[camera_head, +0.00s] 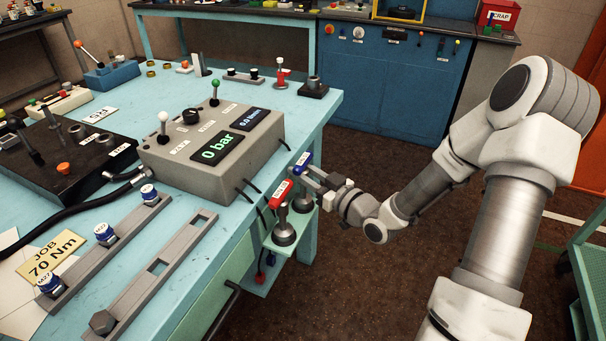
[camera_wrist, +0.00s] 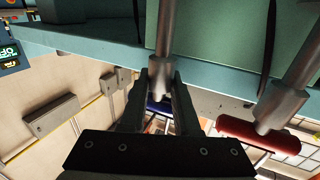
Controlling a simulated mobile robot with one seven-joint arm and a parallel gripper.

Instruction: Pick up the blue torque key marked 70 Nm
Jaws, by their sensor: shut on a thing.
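The blue torque key (camera_head: 302,161) stands upright at the right side of the bench, its blue handle on top; the small print on its label is too small to read. In the wrist view its metal shaft (camera_wrist: 164,35) runs down to the partly hidden blue handle (camera_wrist: 158,106). My gripper (camera_head: 312,179) has come in from the right and is shut on this key below the handle; its fingers (camera_wrist: 163,82) lie either side of the shaft in the wrist view. The lower end of the key is partly hidden behind the red key.
A red-handled key (camera_head: 281,193) stands close by to the left, also in the wrist view (camera_wrist: 258,137). Both are at a small teal side shelf (camera_head: 296,226). A grey control box (camera_head: 212,150) with cables is beside them. A card (camera_head: 50,257) reads JOB 70 Nm.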

